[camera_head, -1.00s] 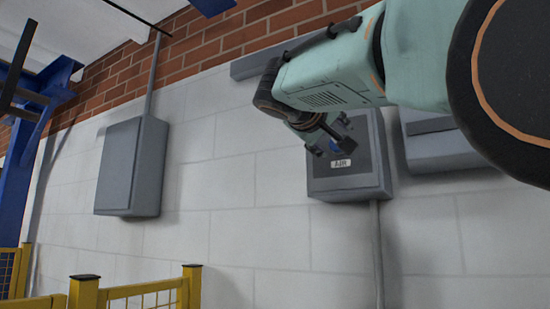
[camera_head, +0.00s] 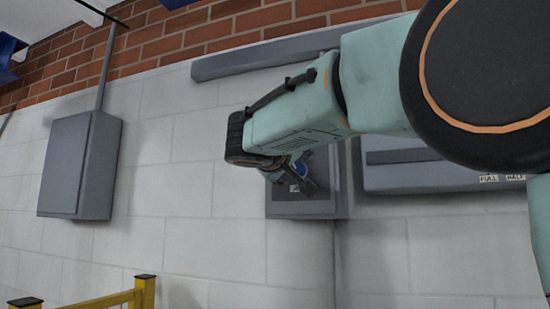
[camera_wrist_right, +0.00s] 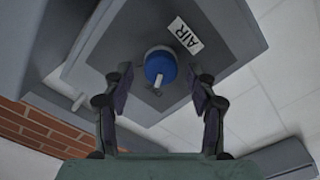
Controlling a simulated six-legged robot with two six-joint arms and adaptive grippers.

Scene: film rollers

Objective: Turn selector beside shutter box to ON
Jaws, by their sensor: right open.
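A blue round selector knob (camera_wrist_right: 160,67) with a pale pointer sits on the dark face of a grey box labelled AIR (camera_wrist_right: 186,36). In the head view the same grey box (camera_head: 318,206) is on the wall, with its knob (camera_head: 300,168) mostly covered by my right gripper (camera_head: 302,182). In the wrist view my right gripper (camera_wrist_right: 162,82) is open, its two fingers on either side of the knob with gaps to it. Contact with the knob does not show. My left gripper is out of view.
A wide grey box (camera_head: 420,178) with FULL and HALF labels is on the wall just right of the AIR box. Another grey box (camera_head: 80,165) hangs at left. A grey duct (camera_head: 265,60) runs above. A yellow rail (camera_head: 110,299) stands at bottom left.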

